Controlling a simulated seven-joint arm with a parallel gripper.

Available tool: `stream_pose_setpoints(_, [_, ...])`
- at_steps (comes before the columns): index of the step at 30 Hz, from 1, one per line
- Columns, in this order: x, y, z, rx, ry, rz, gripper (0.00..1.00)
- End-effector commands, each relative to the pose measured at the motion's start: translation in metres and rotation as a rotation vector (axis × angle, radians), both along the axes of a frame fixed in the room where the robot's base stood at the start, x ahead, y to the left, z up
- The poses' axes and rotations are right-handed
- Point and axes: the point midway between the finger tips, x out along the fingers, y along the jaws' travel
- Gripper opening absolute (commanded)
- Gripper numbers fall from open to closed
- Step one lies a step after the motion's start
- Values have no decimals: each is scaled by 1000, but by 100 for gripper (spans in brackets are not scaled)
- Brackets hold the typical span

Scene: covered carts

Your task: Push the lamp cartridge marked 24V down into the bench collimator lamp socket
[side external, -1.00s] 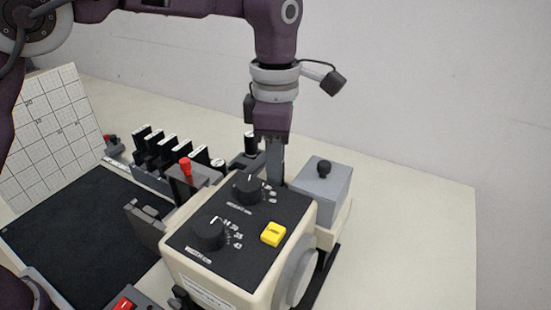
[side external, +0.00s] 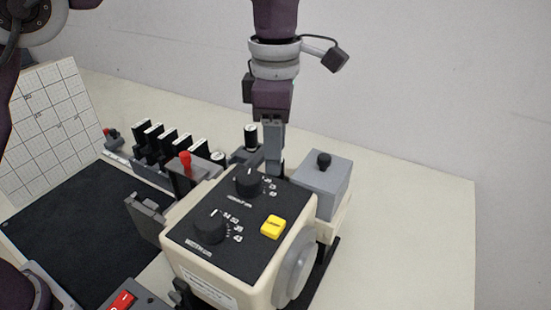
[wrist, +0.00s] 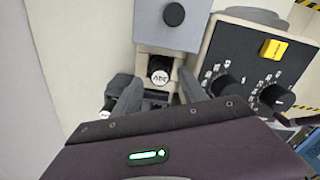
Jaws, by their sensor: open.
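The lamp cartridge marked 24V (wrist: 160,72) shows its round pale top, with the label upside down, in the wrist view. It stands in the recess of the bench collimator beside the grey cover; its body and the socket are mostly hidden, and I cannot tell how deep it sits. In the side view it is hidden behind the cream housing (side external: 207,262). My gripper (side external: 273,168) is over the back of the housing, pointing down. In the wrist view its fingers (wrist: 160,84) are open, one on each side of the cartridge top, apparently above it.
The grey cover with a black knob (side external: 322,185) stands close on the right. The housing's panel has black dials and a yellow button (side external: 272,227). Several black cartridges (side external: 165,145) stand in a rack at the left. A red-topped post (side external: 186,160) is near. The right table is clear.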

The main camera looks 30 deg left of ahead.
Motion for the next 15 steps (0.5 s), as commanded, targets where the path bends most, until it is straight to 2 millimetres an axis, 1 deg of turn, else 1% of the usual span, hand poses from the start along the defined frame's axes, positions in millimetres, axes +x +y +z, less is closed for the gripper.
stream_pose_setpoints(1, [1,-1,11,-2,-4,-1,50])
stream_pose_setpoints(3, [1,-1,24,-1,-4,-1,50])
stream_pose_setpoints(6, [1,0,36,0,-2,0,50])
stream_pose_setpoints(9, [0,0,40,0,0,0,50])
stream_pose_setpoints(15, [0,0,40,0,0,0,50])
